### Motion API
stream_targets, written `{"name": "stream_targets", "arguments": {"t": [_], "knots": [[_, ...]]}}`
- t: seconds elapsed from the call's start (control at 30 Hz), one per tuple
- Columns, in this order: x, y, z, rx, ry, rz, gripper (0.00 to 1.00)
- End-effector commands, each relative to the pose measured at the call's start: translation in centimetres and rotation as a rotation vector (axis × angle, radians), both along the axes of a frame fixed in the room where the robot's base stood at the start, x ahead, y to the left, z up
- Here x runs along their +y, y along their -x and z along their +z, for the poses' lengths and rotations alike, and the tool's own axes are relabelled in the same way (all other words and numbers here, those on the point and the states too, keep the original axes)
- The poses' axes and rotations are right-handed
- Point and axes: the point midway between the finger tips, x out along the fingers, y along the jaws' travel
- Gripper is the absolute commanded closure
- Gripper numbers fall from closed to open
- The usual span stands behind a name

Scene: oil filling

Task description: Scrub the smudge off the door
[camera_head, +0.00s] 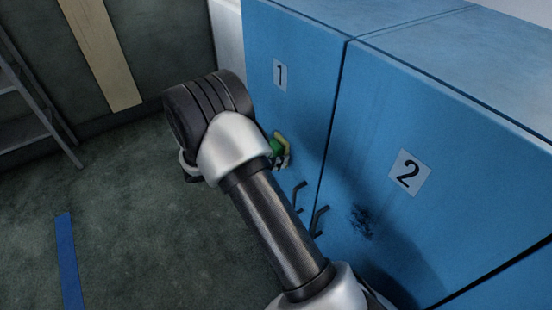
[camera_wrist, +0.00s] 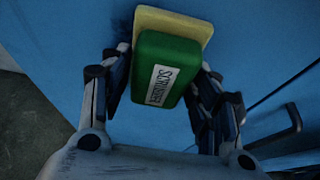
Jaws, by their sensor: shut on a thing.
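The scrubber, a green block with a yellow pad and a "SCRUBBER" label, shows in the wrist view (camera_wrist: 172,50). My gripper (camera_wrist: 157,78) is shut on its sides. In the head view the scrubber (camera_head: 276,147) is at door 1 (camera_head: 305,100), with its yellow side toward the door; touching or just apart, I cannot tell. A dark smudge (camera_wrist: 122,24) shows on the blue surface beside the pad in the wrist view, partly hidden by the scrubber. Another dark smudge (camera_head: 362,221) is on door 2 (camera_head: 385,130), below the number label. My arm hides part of door 1.
Two dark handles, one on door 1 (camera_head: 298,195) and one on door 2 (camera_head: 318,221), stick out by the door seam. A ladder (camera_head: 35,110) stands at the far left. The floor left of my arm is clear, with a blue stripe (camera_head: 68,260).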

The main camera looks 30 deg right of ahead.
Motion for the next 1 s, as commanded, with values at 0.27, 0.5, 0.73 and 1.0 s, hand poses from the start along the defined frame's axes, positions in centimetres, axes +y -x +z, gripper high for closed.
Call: {"name": "stream_targets", "arguments": {"t": [0.27, 0.5, 0.73, 1.0], "knots": [[0.1, -1.7, 0.0, 0.000, 0.000, -0.001, 0.63], [0.1, -3.1, 0.0, -0.003, 0.000, -0.001, 0.63], [0.1, -5.0, 0.0, -0.001, 0.000, -0.002, 0.63], [0.1, -5.5, 0.4, -0.001, 0.000, -0.001, 0.63]]}}
